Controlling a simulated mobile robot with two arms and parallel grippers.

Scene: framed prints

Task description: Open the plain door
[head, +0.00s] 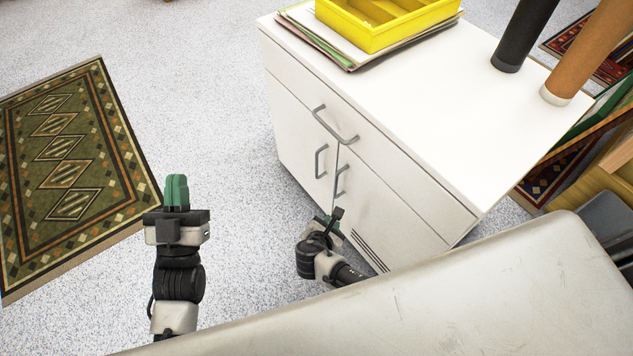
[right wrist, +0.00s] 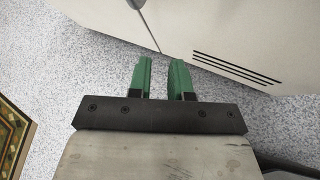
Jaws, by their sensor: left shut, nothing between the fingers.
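The white cabinet (head: 400,120) has two doors below a wide drawer. The plain door (head: 298,137) is the left one, flush with the front, with a grey upright bar handle (head: 320,162) near its right edge. The right door (head: 385,205) has dark vent slots low down. My right gripper (head: 334,218) is in front of the vented door's lower left part, below the handles. In the right wrist view its green fingers (right wrist: 163,80) are apart with nothing between them, and the vent slots show to the right. My left gripper (head: 177,190) is shut and empty, over the floor left of the cabinet.
The drawer (head: 365,140) is shut and has its own handle (head: 335,124). A yellow tray (head: 385,22) on papers and two tubes stand on the cabinet top. A patterned rug (head: 75,165) lies at the left. Speckled floor (head: 225,110) in front of the plain door is clear.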

